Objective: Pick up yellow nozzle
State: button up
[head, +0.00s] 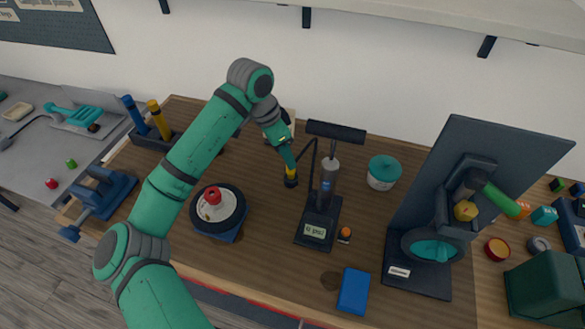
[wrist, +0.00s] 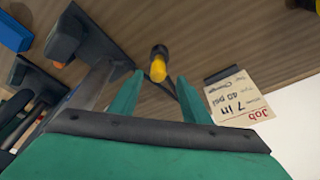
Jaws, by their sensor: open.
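The yellow nozzle (head: 291,171) has a dark end and is on the wooden workbench, left of the black floor pump (head: 321,205). In the wrist view the nozzle (wrist: 158,69) lies beyond and between my two green fingers, with its black end pointing away. My gripper (head: 287,159) is right above the nozzle in the head view. In the wrist view my gripper (wrist: 159,80) is open, with nothing clearly held between its fingers. I cannot tell whether a finger touches the nozzle.
A job card (wrist: 238,98) stands close by. A wheel (head: 235,210) on a blue stand is to the left, with a vise (head: 101,192) farther left. A teal-lidded tub (head: 382,173) and a tall dark panel (head: 470,150) are to the right. A blue box (head: 353,291) lies near the front.

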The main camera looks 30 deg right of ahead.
jog(key=shift+x, duration=3.7)
jog(key=shift+s, duration=0.15)
grip_shut()
